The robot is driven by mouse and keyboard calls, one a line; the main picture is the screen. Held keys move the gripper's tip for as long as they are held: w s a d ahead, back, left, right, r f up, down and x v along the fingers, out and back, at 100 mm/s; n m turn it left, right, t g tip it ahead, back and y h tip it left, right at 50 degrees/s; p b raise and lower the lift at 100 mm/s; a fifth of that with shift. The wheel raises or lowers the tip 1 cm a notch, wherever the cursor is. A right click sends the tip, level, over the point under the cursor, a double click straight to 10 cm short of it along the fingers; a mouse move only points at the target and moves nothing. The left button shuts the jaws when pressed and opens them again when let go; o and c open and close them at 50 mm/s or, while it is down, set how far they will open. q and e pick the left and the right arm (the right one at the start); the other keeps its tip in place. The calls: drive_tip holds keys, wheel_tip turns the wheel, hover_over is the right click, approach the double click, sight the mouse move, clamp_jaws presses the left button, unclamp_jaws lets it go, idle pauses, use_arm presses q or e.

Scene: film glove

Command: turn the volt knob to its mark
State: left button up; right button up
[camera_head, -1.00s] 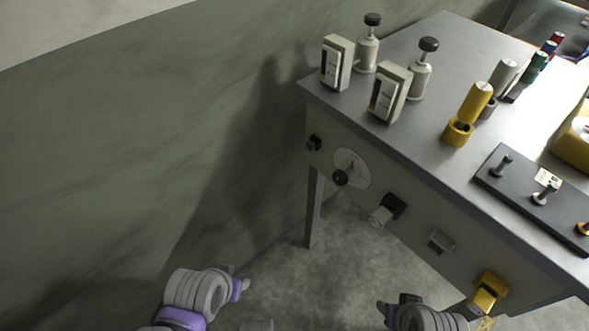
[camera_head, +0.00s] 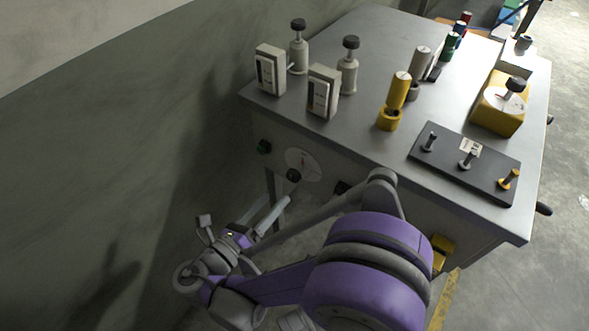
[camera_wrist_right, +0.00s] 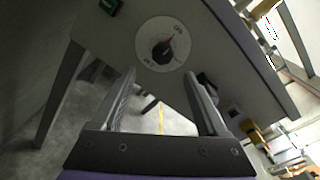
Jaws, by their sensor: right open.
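A round white dial (camera_head: 312,160) with a black knob (camera_head: 293,175) is on the bench's front panel in the head view. The dial (camera_wrist_right: 148,33) and knob (camera_wrist_right: 161,51) also show in the right wrist view, with a thin red line running up from the knob. The lettering is too small to read surely, so I cannot tell if this is the volt knob. My right gripper (camera_head: 244,212) is open and empty, below and left of the dial. In the wrist view its fingers (camera_wrist_right: 160,76) are spread, with the knob beyond them. My left gripper is out of view.
The bench top (camera_head: 345,150) holds two switch boxes, a yellow cylinder (camera_head: 397,95), a dark plate with pegs (camera_head: 465,165) and a yellow box (camera_head: 497,108) with another dial and black knob. A green button (camera_head: 264,147) is left of the front dial. The wall stands close on the left.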

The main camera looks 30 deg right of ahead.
sight(290, 177)
drive_tip(key=shift+n, duration=0.3)
drive_tip(key=x, duration=0.3)
drive_tip(key=b+x, duration=0.1)
drive_tip(key=x, duration=0.2)
drive_tip(key=r+x, duration=0.1)
drive_tip(key=x, duration=0.3)
drive_tip(key=shift+w, duration=0.15)
clamp_jaws()
